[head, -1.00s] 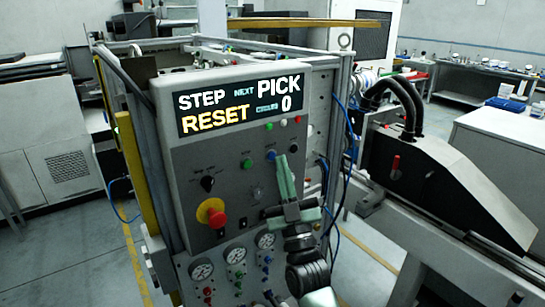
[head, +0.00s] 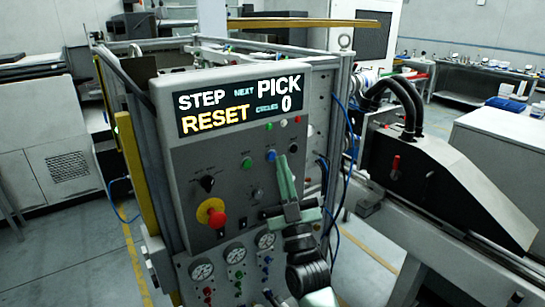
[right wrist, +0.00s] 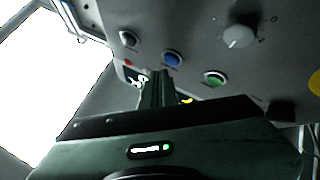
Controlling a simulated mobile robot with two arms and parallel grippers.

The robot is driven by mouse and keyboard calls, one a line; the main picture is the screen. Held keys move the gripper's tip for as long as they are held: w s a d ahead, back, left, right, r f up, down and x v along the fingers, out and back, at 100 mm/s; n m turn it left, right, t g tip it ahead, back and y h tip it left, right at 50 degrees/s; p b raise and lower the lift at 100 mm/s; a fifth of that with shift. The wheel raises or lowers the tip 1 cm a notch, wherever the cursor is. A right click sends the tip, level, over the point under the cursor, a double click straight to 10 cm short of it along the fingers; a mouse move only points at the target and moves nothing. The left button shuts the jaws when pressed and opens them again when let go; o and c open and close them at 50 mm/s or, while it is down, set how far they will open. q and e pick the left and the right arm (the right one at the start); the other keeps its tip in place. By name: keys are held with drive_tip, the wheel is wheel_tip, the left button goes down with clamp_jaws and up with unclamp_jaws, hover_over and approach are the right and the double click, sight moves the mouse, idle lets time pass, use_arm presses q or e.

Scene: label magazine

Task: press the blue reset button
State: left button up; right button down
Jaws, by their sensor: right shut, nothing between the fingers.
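The blue reset button (head: 271,155) is on the grey panel below the display, to the right of a green button. It also shows in the right wrist view (right wrist: 173,58), just beyond my fingertips. My right gripper (head: 283,158) is shut and empty, its pale green fingers pointing up just to the right of the blue button in the head view. In the right wrist view the closed fingers (right wrist: 158,74) end just below the button. I see no clear contact with it. My left gripper is not in view.
The display (head: 240,107) reads STEP RESET, NEXT PICK, CYCLES 0. A green button (head: 247,163), a black selector knob (head: 207,183) and a red emergency stop (head: 216,219) are on the same panel. Gauges (head: 235,253) sit below. Blue hoses (head: 352,135) hang at the right.

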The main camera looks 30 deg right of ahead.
drive_tip(key=shift+w, duration=0.1)
idle(0.5)
drive_tip(key=shift+w, duration=0.35)
drive_tip(key=shift+w+a, duration=0.1)
drive_tip(key=shift+w, duration=0.25)
idle(0.6)
idle(0.4)
drive_tip(key=shift+s, duration=0.8)
drive_tip(key=s, duration=0.1)
drive_tip(key=s+p, duration=0.1)
drive_tip(key=s, duration=0.3)
drive_tip(key=shift+d, duration=0.3)
